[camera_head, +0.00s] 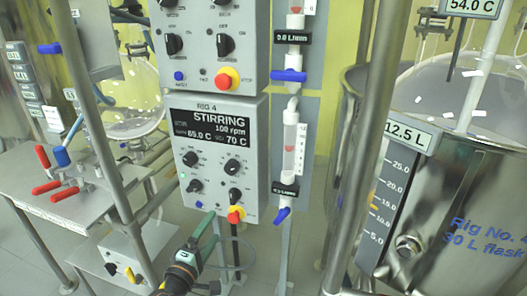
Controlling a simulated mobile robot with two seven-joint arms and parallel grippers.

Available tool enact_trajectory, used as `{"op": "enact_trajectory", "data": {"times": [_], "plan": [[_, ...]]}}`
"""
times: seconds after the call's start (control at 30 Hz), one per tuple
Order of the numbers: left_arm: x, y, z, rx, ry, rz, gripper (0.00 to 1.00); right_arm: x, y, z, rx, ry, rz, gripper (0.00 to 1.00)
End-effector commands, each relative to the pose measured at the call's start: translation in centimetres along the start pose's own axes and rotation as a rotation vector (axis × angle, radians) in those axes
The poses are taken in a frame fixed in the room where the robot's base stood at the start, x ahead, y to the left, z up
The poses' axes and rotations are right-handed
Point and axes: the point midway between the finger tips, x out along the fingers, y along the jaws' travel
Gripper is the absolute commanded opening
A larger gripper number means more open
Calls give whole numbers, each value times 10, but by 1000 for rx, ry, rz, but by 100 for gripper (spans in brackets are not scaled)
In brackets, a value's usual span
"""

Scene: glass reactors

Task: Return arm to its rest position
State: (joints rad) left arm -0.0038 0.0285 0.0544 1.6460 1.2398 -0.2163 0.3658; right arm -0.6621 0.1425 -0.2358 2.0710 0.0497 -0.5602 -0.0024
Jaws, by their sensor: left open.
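My left gripper (214,226) shows at the bottom centre, with its dark wrist below it. Its two teal fingers are apart and I see nothing between them. The fingertips are just below and left of the lower red and yellow knob (236,215) on the Rig 4 control box (221,150); I cannot tell whether they touch anything. The box's display (210,133) reads STIRRING, 100 rpm, with 65.0 C and 70 C. My right gripper is not in view.
Two flow meters (294,140) are beside the box. A bench with red-handled valves (47,188) and frame posts stand at left. A cable hangs near my gripper.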

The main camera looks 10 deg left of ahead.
Motion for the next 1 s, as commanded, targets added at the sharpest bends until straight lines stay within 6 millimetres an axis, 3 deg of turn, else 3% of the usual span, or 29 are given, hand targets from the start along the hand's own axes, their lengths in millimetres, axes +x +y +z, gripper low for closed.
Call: {"op": "enact_trajectory", "data": {"times": [0.17, 0.4, 0.63, 0.73, 0.8, 1.0], "plan": [[-33, -36, 30, 244, -91, -100, 95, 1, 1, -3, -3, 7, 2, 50], [-132, -113, 92, 856, -367, -311, 95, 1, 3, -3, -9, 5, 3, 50], [-223, -153, 120, 1321, -616, -435, 95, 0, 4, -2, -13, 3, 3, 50], [-254, -154, 124, 1480, -701, -467, 95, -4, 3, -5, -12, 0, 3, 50], [-249, -129, 120, 1467, -681, -469, 95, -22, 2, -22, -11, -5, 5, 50], [-253, -89, 113, 1463, -665, -488, 95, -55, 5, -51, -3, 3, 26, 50]]}}
